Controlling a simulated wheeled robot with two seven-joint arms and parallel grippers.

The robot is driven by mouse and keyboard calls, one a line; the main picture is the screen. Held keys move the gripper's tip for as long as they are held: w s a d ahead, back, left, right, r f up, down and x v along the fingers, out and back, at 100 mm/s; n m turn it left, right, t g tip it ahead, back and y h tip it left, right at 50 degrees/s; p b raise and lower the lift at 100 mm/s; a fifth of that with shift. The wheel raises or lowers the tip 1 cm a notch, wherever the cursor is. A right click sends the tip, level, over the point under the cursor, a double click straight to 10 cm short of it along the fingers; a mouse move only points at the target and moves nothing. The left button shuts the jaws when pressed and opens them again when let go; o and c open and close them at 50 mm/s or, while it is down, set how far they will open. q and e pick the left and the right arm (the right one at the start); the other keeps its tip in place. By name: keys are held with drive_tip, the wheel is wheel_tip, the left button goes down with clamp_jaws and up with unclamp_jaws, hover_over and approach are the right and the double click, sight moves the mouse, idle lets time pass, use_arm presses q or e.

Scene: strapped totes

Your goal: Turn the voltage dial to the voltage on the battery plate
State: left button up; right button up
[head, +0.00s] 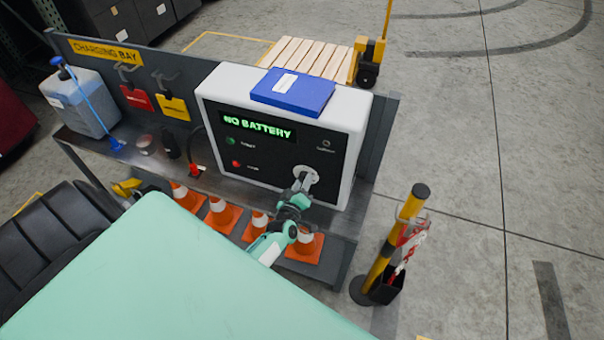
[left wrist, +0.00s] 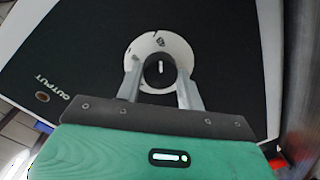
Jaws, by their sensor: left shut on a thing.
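The battery charger (head: 345,165) stands on the bench, a white box with a black front and a green display (head: 258,127) reading "NO BATTERY". The voltage dial (left wrist: 159,70) is a black knob with a white mark on a round white plate (left wrist: 137,48); in the head view that plate (head: 306,174) is at the lower right of the charger front. My left gripper (left wrist: 160,72) is shut on the dial, one finger at each side; it also shows in the head view (head: 304,182). The dial's numbers are too small to read. I see no battery plate. My right gripper is not in view.
A blue binder (head: 293,92) lies on the charger. Orange cones (head: 222,213) stand on the shelf below. A jug (head: 80,103) and red and yellow tags (head: 173,106) are at left.

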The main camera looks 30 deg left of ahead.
use_arm(q)
drive_tip(key=shift+f, duration=0.1)
drive_tip(key=o, duration=1)
drive_tip(key=shift+c, duration=0.2)
drive_tip(key=b+v, duration=0.2)
drive_tip(key=v, duration=1.1)
drive_tip(key=shift+s+b, duration=0.35)
drive_tip(key=shift+s, duration=0.05)
drive_tip(key=shift+d, duration=0.1)
